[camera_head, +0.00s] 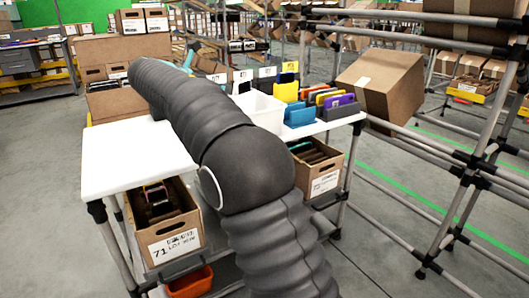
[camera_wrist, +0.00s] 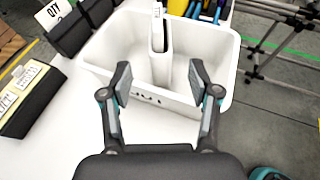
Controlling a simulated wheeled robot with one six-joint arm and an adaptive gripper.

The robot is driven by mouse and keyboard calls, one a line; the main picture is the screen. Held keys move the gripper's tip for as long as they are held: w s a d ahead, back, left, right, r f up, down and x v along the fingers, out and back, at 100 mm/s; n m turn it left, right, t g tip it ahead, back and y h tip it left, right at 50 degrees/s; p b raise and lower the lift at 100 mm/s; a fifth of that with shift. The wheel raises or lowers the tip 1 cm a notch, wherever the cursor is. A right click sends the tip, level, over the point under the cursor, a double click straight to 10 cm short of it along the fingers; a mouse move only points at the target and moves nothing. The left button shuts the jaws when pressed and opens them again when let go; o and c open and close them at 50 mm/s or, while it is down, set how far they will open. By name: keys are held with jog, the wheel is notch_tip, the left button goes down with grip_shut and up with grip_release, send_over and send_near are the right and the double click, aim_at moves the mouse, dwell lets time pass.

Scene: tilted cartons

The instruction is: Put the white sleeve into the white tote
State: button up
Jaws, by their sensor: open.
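The white tote (camera_wrist: 216,55) sits on the white tabletop in the wrist view, and part of it shows behind my arm in the head view (camera_head: 262,110). A narrow white piece with dark marks, which looks like the white sleeve (camera_wrist: 160,62), stands upright inside the tote toward its far wall. My gripper (camera_wrist: 160,82) is open, its two fingers apart over the near side of the tote. The sleeve shows between and beyond the fingertips, with no finger seen touching it. My arm hides the gripper in the head view.
Black holders with white labels (camera_wrist: 70,32) stand left of the tote. Blue and yellow bins (camera_head: 300,113) stand on its right. The white tabletop (camera_head: 130,155) is clear at the left. A tilted carton (camera_head: 385,85) rests on a pipe rack at the right.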

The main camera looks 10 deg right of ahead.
jog(key=s+d+f+m+g+y, duration=0.15)
jog(key=s+d+m, duration=0.25)
jog(key=s, duration=0.4)
jog(key=s+d+f+m+g+y, duration=0.1)
jog(key=s+d+f+m+y, duration=0.2)
jog(key=s, duration=0.5)
jog(key=s+d+f+m+g+y, duration=0.1)
jog(key=s+d+f+m, duration=0.1)
jog(key=s+d+m, duration=0.45)
jog(key=s+a+f+m+y, duration=0.2)
jog(key=s+f+m, duration=0.4)
jog(key=s, duration=0.6)
jog(key=s+a+f+m+y, duration=0.2)
jog(key=s+f+m, duration=0.4)
jog(key=s, duration=0.6)
notch_tip(320, 180, down, 2)
jog(key=shift+a+f+y, duration=0.15)
jog(key=shift+a+y, duration=0.2)
jog(key=shift+y, duration=0.2)
